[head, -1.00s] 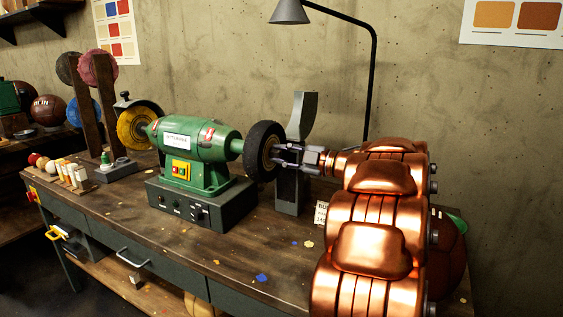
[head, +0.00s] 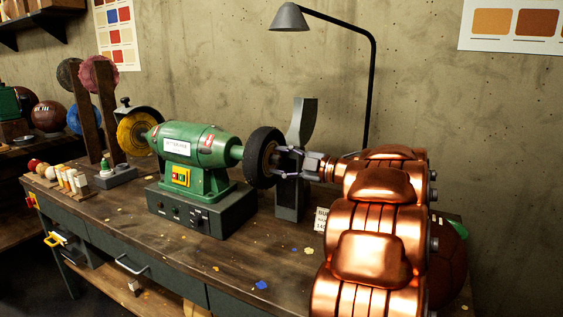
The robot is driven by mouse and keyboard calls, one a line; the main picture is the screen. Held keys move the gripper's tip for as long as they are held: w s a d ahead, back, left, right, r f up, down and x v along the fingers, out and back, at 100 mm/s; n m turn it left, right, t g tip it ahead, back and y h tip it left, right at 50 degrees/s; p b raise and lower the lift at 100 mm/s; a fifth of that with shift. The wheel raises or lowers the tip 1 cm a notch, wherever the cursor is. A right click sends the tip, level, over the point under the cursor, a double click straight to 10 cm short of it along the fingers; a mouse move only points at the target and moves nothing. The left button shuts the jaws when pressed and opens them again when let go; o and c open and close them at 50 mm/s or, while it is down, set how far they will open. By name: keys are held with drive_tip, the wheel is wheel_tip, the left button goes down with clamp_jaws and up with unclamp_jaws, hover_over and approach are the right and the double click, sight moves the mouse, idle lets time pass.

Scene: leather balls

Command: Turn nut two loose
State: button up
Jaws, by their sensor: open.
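A green bench grinder (head: 195,150) stands on a dark base box (head: 200,210) on the workbench. A yellow wheel (head: 138,131) is at its left end and a black wheel (head: 262,158) with a tan hub is at its right end. My gripper (head: 279,162) is open at the right face of the black wheel, with its fingers around or beside the hub. I cannot tell whether they touch it. The nut itself is too small or hidden behind the fingers to make out. My copper arm reaches in from the right.
A grey upright post (head: 297,150) stands just behind my gripper. A black lamp (head: 290,18) arches above. A small sign (head: 321,220) and a dark red ball (head: 446,250) sit near my arm. The bench front (head: 235,265) is mostly clear, with paint flecks.

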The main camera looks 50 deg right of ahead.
drive_tip(key=shift+s+d, duration=0.1)
drive_tip(key=shift+s, duration=0.05)
drive_tip(key=v, duration=0.7)
drive_tip(key=shift+s, duration=0.1)
idle(0.5)
